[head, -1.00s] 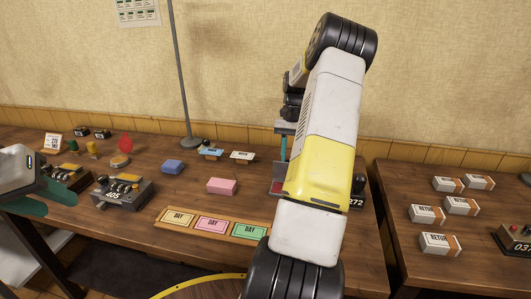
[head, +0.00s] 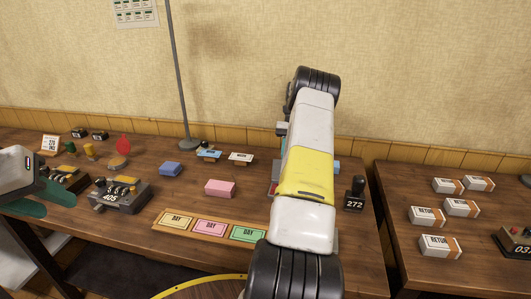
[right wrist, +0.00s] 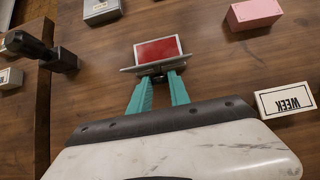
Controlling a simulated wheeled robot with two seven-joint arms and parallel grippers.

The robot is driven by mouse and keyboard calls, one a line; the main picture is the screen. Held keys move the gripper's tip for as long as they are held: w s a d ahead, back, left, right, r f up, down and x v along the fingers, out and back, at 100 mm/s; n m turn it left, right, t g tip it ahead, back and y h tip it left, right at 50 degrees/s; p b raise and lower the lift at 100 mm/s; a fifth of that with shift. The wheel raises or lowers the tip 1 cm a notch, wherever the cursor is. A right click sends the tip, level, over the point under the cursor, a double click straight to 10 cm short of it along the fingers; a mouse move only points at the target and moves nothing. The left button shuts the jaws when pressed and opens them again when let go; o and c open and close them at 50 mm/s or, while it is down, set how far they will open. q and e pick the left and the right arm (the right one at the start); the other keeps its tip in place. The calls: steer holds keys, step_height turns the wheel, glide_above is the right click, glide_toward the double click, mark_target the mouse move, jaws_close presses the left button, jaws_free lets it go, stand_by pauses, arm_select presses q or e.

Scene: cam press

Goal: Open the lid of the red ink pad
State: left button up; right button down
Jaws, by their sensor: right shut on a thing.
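The red ink pad (right wrist: 160,49) shows in the right wrist view with its red surface uncovered. Its grey lid (right wrist: 155,68) appears nearly edge-on, as a strip along the pad's near side. My right gripper (right wrist: 163,77) has its teal fingers shut on this lid. In the head view my right forearm hides the right gripper and most of the pad; only a small reddish piece shows left of the arm. My left gripper (head: 48,192) is at the left edge, over the table near the numbered stamps, apart from the pad; its finger opening cannot be made out.
A black stamp marked 272 (head: 354,195) stands right of my arm; a pink block (head: 220,188) lies left. A grey box (right wrist: 102,10) and a WEEK card (right wrist: 287,100) flank the pad. Day cards (head: 209,228) line the front. Boxes (head: 439,245) stand on the right table.

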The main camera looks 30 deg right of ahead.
steer(key=c, duration=1.2)
jaws_free()
steer(key=shift+c, duration=0.2)
steer(key=shift+r, duration=0.25)
steer(key=s+a+r, duration=0.4)
steer(key=s+a, duration=0.6)
steer(key=s, duration=0.2)
steer(key=shift+a+r, duration=0.15)
steer(key=shift+r, duration=0.1)
steer(key=shift+s, duration=0.1)
